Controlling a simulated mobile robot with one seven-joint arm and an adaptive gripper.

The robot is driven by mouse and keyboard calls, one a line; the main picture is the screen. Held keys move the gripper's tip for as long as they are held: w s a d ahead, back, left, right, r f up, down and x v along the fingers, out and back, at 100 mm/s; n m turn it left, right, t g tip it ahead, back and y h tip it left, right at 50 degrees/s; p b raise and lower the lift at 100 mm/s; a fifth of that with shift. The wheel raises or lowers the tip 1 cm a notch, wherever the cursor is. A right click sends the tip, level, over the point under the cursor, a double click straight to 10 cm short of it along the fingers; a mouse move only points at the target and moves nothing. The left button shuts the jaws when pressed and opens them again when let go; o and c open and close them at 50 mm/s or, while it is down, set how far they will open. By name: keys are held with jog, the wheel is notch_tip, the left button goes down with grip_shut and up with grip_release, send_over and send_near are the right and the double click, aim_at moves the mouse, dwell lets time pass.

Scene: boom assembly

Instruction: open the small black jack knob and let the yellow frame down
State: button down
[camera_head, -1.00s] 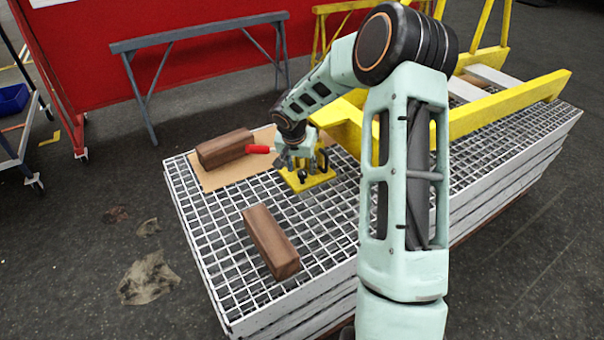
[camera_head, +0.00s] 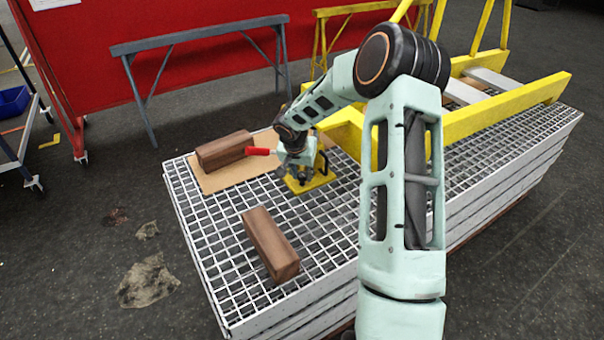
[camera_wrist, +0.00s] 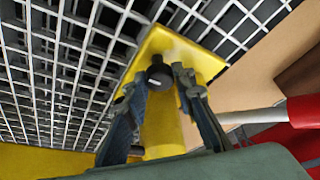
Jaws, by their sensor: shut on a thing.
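The jack has a yellow base plate (camera_wrist: 190,55) and a yellow body (camera_wrist: 162,125); in the head view its base (camera_head: 312,184) rests on the grating, largely behind my gripper (camera_head: 300,175). The small black knob (camera_wrist: 157,70) is on the jack's body, between my fingertips in the wrist view. My gripper (camera_wrist: 155,80) is shut on it. The jack's red handle (camera_head: 260,151) sticks out to the left; it also shows at the right of the wrist view (camera_wrist: 305,112). The yellow frame (camera_head: 500,105) lies over the grating at the right, partly hidden by my arm.
The stacked white gratings (camera_head: 215,260) carry two brown blocks (camera_head: 270,245) (camera_head: 224,149), one on a tan board (camera_head: 207,180). A grey trestle (camera_head: 200,34) and a red panel (camera_head: 100,60) stand behind. The grating's front left is clear around the nearer block.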

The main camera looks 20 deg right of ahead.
jog(key=shift+n, duration=0.3)
jog(key=n+p, duration=0.1)
jog(key=n+y+p, duration=0.1)
jog(key=shift+d+r+n+t, duration=0.1)
jog(key=shift+r+n+t, duration=0.2)
jog(key=shift+n, duration=0.1)
jog(key=n+y+p, duration=0.1)
jog(key=n+p, duration=0.1)
jog(key=p, duration=0.2)
jog(key=shift+d+r+n, duration=0.1)
jog(key=shift+n, duration=0.2)
jog(key=n+y+p, duration=0.1)
jog(key=n+p, duration=0.1)
jog(key=p, duration=0.1)
jog(key=shift+p, duration=0.3)
jog(key=shift+f+n+y+p, duration=0.3)
jog(key=shift+n+y+p, duration=0.2)
jog(key=shift+n+p, duration=0.7)
jog(key=shift+d, duration=0.1)
jog(key=c, duration=1.6)
grip_release()
